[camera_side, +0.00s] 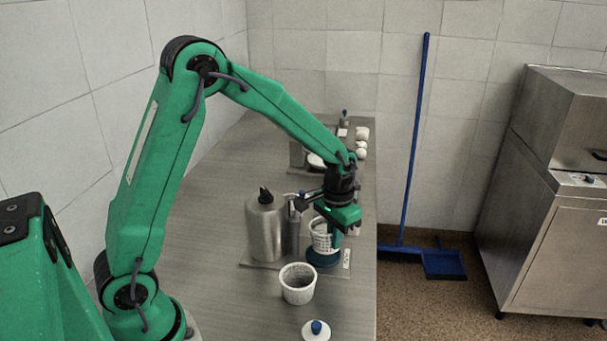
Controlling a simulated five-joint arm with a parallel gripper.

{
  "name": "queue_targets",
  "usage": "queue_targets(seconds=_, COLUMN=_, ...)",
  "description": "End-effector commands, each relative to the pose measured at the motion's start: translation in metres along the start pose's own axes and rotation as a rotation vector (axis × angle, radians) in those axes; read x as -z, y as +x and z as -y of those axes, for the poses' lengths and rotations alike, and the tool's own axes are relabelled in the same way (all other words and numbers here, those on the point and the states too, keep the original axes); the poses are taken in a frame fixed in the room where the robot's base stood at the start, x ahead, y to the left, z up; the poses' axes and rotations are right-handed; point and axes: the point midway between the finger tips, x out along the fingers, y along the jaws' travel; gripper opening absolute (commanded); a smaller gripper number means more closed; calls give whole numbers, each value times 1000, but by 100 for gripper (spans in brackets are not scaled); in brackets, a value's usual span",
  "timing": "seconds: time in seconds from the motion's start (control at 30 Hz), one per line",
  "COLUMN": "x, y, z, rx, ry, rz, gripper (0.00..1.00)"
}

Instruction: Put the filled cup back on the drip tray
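My gripper (338,228) points down over the right half of the table, at a white perforated cup (319,237). A green finger overlaps the cup's right side; whether the fingers press on it is too small to tell. The cup is upright, directly above a dark teal round base (322,258), which may be the drip tray. I cannot tell whether the cup touches this base. A second white ribbed cup (298,286) stands upright in front, apart from the gripper, with a grey inside. The contents of the perforated cup are hidden.
A steel canister (264,230) with a black top stands close left of the gripper, on a thin plate. A white lid with a blue knob (316,329) lies at the front. Small white items (361,143) stand at the back. The table's left front is clear.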

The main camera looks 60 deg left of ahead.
Motion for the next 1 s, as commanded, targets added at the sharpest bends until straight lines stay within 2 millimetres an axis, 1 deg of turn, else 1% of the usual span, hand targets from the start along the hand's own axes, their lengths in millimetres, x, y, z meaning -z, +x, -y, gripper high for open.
queue_targets(seconds=0.6, x=0, y=-26, z=0, rx=0, ry=0, rz=-1, gripper=0)
queue_targets(seconds=0.77, x=0, y=-30, z=0, rx=0, ry=0, rz=-2, gripper=0)
queue_targets(seconds=1.0, x=0, y=-30, z=0, rx=0, ry=0, rz=-1, gripper=0)
